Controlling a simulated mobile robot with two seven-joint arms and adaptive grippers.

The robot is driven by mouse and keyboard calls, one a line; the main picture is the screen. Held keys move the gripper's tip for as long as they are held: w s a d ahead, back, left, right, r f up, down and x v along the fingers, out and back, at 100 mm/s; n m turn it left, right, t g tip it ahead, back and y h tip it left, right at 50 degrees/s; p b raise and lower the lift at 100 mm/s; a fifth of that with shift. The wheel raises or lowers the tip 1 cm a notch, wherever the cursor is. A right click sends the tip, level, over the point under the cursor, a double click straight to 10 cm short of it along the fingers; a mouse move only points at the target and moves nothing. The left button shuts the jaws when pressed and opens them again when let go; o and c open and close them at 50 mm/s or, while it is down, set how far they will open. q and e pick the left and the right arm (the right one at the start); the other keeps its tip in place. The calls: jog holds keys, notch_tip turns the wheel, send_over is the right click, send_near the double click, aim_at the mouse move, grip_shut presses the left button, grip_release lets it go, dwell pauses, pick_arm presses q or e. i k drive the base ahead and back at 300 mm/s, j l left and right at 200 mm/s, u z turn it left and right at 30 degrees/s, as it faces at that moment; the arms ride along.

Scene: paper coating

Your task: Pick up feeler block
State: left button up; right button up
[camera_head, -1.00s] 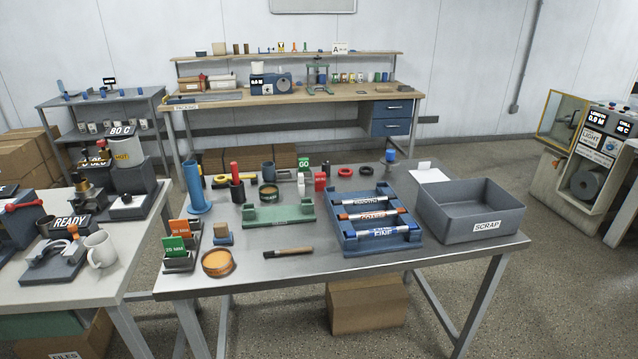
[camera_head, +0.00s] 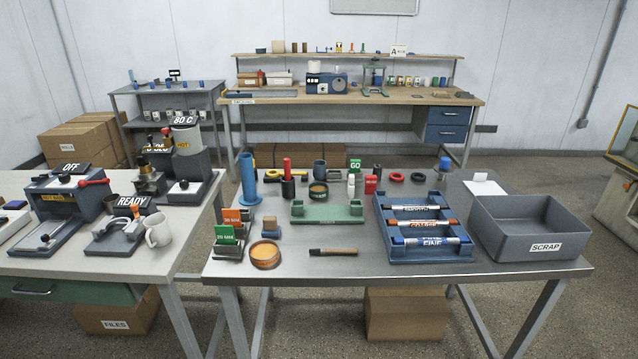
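No thing in the camera_head view is labelled as a feeler block, so I cannot tell for sure which one it is. A small block with a tan top and blue-grey base (camera_head: 270,227) stands on the grey metal table (camera_head: 330,272), towards its left. Left of it stand a green card marked with a mm size (camera_head: 226,235) and an orange card (camera_head: 238,215), both in dark holders. A green cradle-like block (camera_head: 327,212) lies right of the tan-topped block. Neither of my grippers is in view.
An orange-rimmed round dish (camera_head: 265,255) and a dark-handled tool (camera_head: 333,252) lie near the front. A blue rack (camera_head: 424,253) with labelled rods and a grey SCRAP bin (camera_head: 531,229) stand right. A blue cylinder (camera_head: 249,180) stands back left. The table's front middle is mostly clear.

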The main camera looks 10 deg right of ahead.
aim_at(371, 181)
jog(key=l+u, duration=0.55)
jog(key=u, duration=0.15)
jog(key=l+u, duration=0.35)
jog(key=k+l+u, duration=0.1)
jog(key=l, duration=0.2)
jog(key=k+l+u, duration=0.15)
jog(key=l, duration=0.2)
jog(key=k+l+u, duration=0.1)
jog(key=l, duration=0.2)
